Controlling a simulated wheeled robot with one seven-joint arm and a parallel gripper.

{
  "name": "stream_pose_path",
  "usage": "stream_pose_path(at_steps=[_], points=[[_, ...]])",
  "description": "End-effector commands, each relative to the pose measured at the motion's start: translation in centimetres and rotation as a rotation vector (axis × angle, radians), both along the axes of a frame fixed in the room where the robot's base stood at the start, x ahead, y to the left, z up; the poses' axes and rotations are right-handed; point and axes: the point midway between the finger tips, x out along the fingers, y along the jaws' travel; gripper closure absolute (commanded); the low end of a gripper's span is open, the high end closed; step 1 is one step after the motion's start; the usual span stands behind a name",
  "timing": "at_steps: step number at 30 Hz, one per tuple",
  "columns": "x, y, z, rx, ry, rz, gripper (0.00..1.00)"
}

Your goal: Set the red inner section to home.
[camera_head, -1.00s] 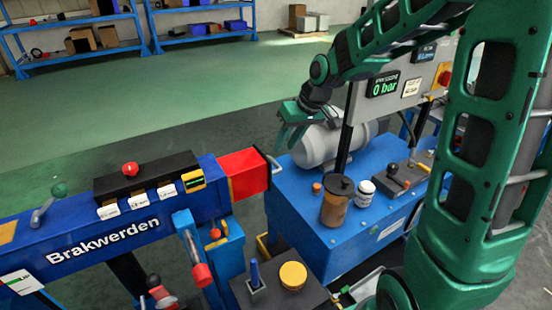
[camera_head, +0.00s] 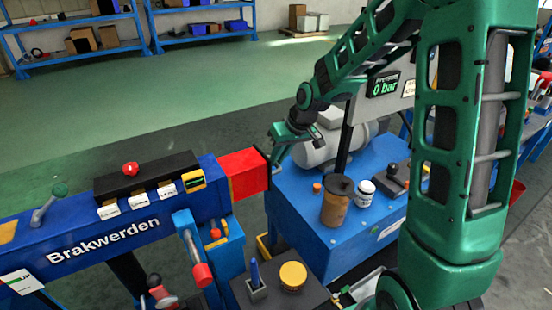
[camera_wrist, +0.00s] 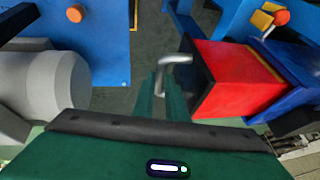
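The red inner section (camera_head: 246,174) sticks out of the right end of the blue boom marked "Brakwerden" (camera_head: 105,240). In the wrist view the red section (camera_wrist: 232,78) is right of centre, with a dark end face. A silver bent handle (camera_wrist: 178,60) stands off that end face. My gripper (camera_head: 277,156) is at the end of the red section, where the handle is hidden in the head view. In the wrist view its green fingers (camera_wrist: 154,88) are close together beside the handle and overlap it. I cannot tell whether they are closed on it.
A blue pump bench (camera_head: 325,235) with a grey motor (camera_head: 318,151), a brown canister (camera_head: 337,203) and a white jar (camera_head: 364,193) stands right of the gripper. The display (camera_head: 383,85) reads 0 bar. A black panel (camera_head: 145,178) with a red knob sits on the boom. Open floor lies behind.

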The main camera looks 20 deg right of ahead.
Motion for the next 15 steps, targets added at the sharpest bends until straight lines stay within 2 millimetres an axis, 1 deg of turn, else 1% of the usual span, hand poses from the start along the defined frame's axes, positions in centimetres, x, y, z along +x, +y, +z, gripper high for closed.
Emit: stream_pose_path(at_steps=[5, 8, 11, 15], points=[[0.0, 0.0, 0.0, 0.000, 0.000, 0.000, 1.00], [-0.2, 0.8, 0.0, 0.000, 0.001, 0.002, 1.00], [-0.6, 3.0, 0.0, 0.002, 0.001, 0.009, 1.00], [-1.4, 6.7, 0.0, 0.004, 0.002, 0.014, 1.00]])
